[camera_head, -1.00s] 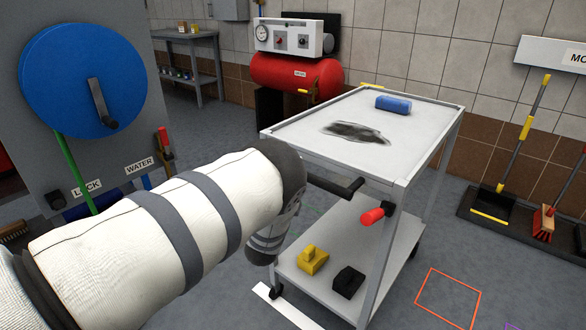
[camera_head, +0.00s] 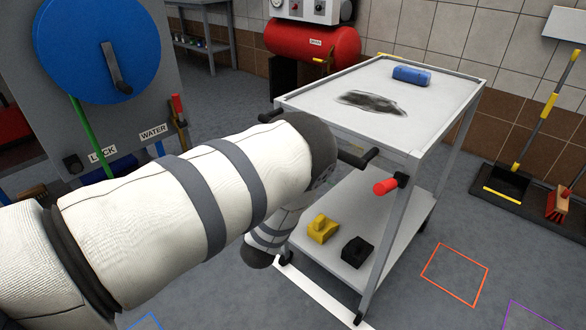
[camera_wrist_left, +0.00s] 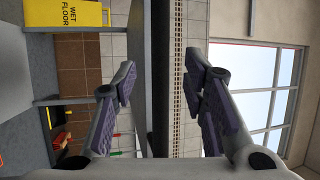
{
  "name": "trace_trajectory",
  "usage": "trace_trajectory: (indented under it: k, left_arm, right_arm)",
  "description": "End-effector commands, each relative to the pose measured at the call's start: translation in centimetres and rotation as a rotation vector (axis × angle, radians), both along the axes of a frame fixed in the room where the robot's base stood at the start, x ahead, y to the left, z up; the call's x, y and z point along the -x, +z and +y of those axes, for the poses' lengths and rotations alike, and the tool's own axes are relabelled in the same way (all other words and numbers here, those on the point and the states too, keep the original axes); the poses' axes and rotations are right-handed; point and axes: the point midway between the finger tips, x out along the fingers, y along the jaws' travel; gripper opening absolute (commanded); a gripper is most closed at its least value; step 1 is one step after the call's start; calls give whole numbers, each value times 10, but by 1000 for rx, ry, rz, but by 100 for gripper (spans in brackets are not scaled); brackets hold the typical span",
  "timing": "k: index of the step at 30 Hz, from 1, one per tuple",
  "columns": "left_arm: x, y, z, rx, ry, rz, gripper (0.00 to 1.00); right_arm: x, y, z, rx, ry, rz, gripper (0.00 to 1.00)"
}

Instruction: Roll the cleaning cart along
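The cleaning cart (camera_head: 345,78) is a pale two-shelf trolley standing right of centre in the head view. Its black handle (camera_head: 363,158) shows on the near side, partly hidden by my left arm. A red-gripped lever (camera_head: 385,187) sticks out at its near corner post. My left gripper (camera_wrist_left: 160,88) is open in the left wrist view, with a dark bar (camera_wrist_left: 160,50) running between its spread fingers. Neither finger visibly touches it. In the head view my arm hides this gripper. A blue roll-shaped item (camera_head: 412,74) and a dark stain lie on the cart top. My right gripper is out of view.
Yellow (camera_head: 322,229) and black (camera_head: 357,251) objects sit on the cart's lower shelf. A white floor line (camera_head: 300,285) runs by its near wheels; an orange square (camera_head: 455,273) is marked right of it. A panel with a blue disc (camera_head: 103,50) stands left; a red tank (camera_head: 312,46) stands behind.

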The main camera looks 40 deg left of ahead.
Motion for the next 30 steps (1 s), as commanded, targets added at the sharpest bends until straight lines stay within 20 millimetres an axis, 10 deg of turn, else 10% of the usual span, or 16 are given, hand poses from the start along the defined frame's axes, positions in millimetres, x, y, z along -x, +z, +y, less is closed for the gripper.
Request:
trace_trajectory:
  k: [7,22,26,30]
  left_arm:
    - [36,-9,-12,0,0,0,39]
    - [41,-14,-12,24,2,18,39]
    - [74,-71,-6,297,43,246,39]
    - [175,-158,-26,779,223,624,39]
  right_arm:
    - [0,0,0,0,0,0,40]
    - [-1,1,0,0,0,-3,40]
    - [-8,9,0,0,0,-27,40]
    - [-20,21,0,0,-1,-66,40]
